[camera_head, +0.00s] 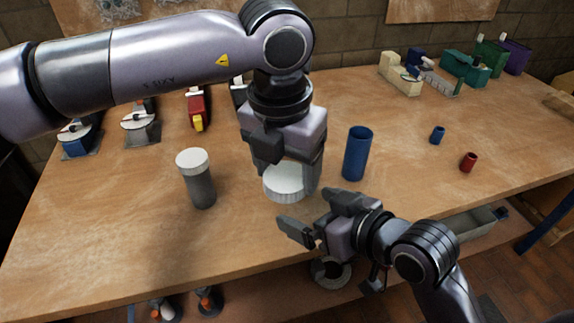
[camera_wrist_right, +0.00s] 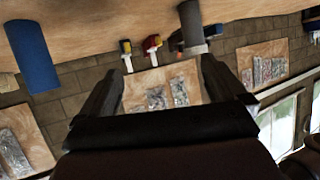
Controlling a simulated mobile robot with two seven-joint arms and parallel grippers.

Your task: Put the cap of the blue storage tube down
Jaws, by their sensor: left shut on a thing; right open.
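The blue storage tube (camera_head: 357,153) stands upright and open-topped on the workbench; it also shows in the right wrist view (camera_wrist_right: 32,57). A round white cap (camera_head: 285,182) is at the jaws of my left gripper (camera_head: 292,172), which is shut on it. The cap is low over the bench, left of the blue tube. I cannot tell whether it touches the bench top. My right gripper (camera_head: 308,222) is open and empty near the bench's front edge, below and to the right of the cap. In the right wrist view its fingers (camera_wrist_right: 162,80) are spread apart.
A grey tube with a white lid (camera_head: 197,178) stands left of the cap on the workbench (camera_head: 120,220). A small blue cup (camera_head: 437,135) and a small red cup (camera_head: 468,162) stand to the right. Several coloured devices line the back. Bench space between grey tube and cap is clear.

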